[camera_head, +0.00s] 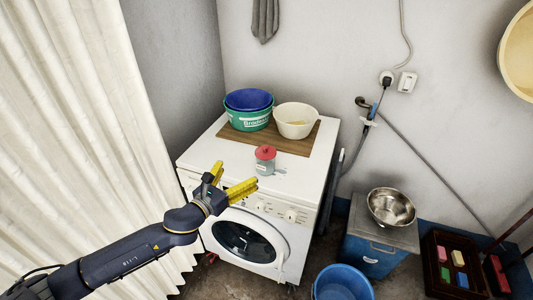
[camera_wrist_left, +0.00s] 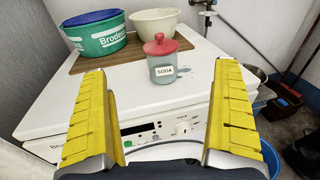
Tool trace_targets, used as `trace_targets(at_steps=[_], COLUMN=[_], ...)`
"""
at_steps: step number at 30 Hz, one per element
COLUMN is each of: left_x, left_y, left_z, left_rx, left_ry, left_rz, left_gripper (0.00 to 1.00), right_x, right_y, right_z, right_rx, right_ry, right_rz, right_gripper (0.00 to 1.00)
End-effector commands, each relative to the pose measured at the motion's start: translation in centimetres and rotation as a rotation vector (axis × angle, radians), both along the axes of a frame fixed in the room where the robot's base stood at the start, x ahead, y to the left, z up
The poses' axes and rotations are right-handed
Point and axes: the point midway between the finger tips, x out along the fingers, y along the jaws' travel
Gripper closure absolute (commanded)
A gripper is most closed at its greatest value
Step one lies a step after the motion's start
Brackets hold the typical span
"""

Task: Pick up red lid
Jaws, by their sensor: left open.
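The red lid (camera_head: 265,152) sits on top of a small grey jar (camera_head: 265,166) near the front of the white washing machine top. In the left wrist view the red lid (camera_wrist_left: 160,44) has a small knob, and the jar (camera_wrist_left: 162,70) under it bears a label reading SODA. My left gripper (camera_head: 234,179) is in front of the machine's front edge, short of the jar. Its yellow fingers (camera_wrist_left: 162,110) are spread wide and empty, with the jar beyond and between them in the wrist view. My right gripper is in neither view.
On the washing machine (camera_head: 200,158), a wooden board (camera_head: 285,145) behind the jar bears a green tub (camera_head: 250,121) with a blue basin (camera_head: 249,99) in it, and a cream bowl (camera_head: 296,121). A steel bowl (camera_head: 391,207) stands on a blue cabinet to the right. A white curtain (camera_head: 80,130) hangs at left.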

Motion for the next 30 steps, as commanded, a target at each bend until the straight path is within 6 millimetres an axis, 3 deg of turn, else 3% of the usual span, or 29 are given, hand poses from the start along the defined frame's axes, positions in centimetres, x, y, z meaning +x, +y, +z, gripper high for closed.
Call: trace_targets(at_steps=[18,30], left_x=[8.4,10.4], left_y=[-5.3,-6.6], left_z=[-0.4,-0.5], left_rx=[0.003,0.003], left_ry=[-0.003,-0.003], left_rz=[0.001,0.0], left_gripper=[0.02,0.02], right_x=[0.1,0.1], right_y=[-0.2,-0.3], right_z=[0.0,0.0], right_rx=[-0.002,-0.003], right_ry=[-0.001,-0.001], right_rz=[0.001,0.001], right_gripper=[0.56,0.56])
